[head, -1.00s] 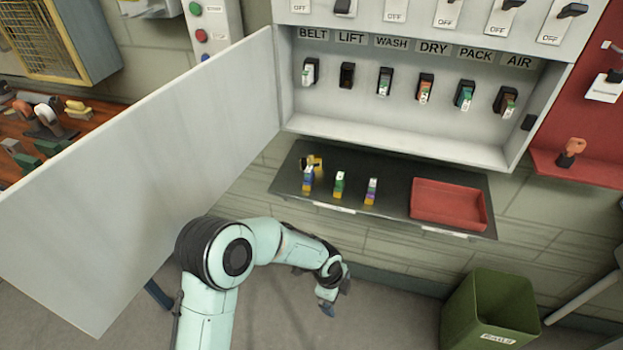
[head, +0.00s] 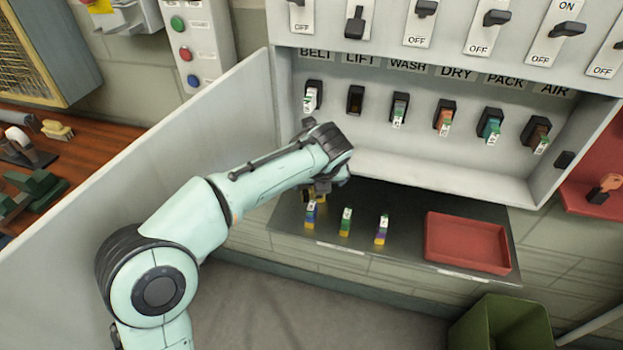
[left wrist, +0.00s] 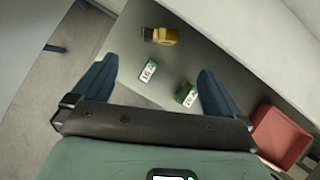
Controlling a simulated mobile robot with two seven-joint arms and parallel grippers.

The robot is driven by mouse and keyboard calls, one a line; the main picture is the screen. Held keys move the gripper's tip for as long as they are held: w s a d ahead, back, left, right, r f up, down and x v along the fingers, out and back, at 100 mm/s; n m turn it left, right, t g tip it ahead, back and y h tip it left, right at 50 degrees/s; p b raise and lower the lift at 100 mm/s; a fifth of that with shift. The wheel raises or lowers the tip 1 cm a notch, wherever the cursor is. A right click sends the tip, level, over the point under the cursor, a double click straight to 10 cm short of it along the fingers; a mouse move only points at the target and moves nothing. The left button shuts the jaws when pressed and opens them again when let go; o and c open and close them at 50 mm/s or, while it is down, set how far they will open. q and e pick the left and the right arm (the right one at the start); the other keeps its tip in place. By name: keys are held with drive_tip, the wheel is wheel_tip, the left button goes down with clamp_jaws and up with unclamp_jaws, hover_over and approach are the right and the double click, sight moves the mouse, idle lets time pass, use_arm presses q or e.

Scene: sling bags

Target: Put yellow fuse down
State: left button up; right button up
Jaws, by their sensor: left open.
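My left gripper (head: 322,186) is over the left end of the dark shelf (head: 400,205), pointing down. In the left wrist view its two blue fingers (left wrist: 157,68) are spread with nothing between them. A yellow and dark piece (left wrist: 160,35) lies on the shelf, beyond the fingertips in that view; in the head view it is mostly hidden behind the gripper. I cannot tell for certain that it is the yellow fuse. My right gripper is not in view.
A red tray (head: 467,242) is at the shelf's right. The cabinet above has labelled sockets; the LIFT socket (head: 355,99) looks empty and the others hold fuses. The open cabinet door (head: 190,140) is left of my arm. A green bin (head: 502,325) stands below.

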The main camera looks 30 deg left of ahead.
use_arm(q)
drive_tip(key=shift+w+a+f, duration=0.25)
drive_tip(key=shift+w+a, duration=0.1)
drive_tip(key=shift+w, duration=0.15)
drive_tip(key=b, duration=0.1)
hover_over(313, 193)
drive_tip(key=s+d, duration=0.2)
drive_tip(key=f, duration=0.6)
drive_tip(key=shift+w+a, duration=0.15)
drive_tip(key=shift+a, duration=0.1)
drive_tip(key=b+x, duration=0.1)
drive_tip(key=x, duration=0.4)
drive_tip(key=shift+s+d+f, duration=0.1)
drive_tip(key=shift+s+f, duration=0.05)
drive_tip(key=shift+s, duration=0.05)
drive_tip(key=shift+w+a+f, duration=0.2)
drive_tip(key=shift+w+f, duration=0.05)
drive_tip(key=shift+f, duration=0.1)
drive_tip(key=c, duration=1.2)
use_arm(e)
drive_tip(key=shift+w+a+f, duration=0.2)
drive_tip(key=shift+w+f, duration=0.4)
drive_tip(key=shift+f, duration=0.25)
use_arm(q)
drive_tip(key=shift+d+r, duration=0.1)
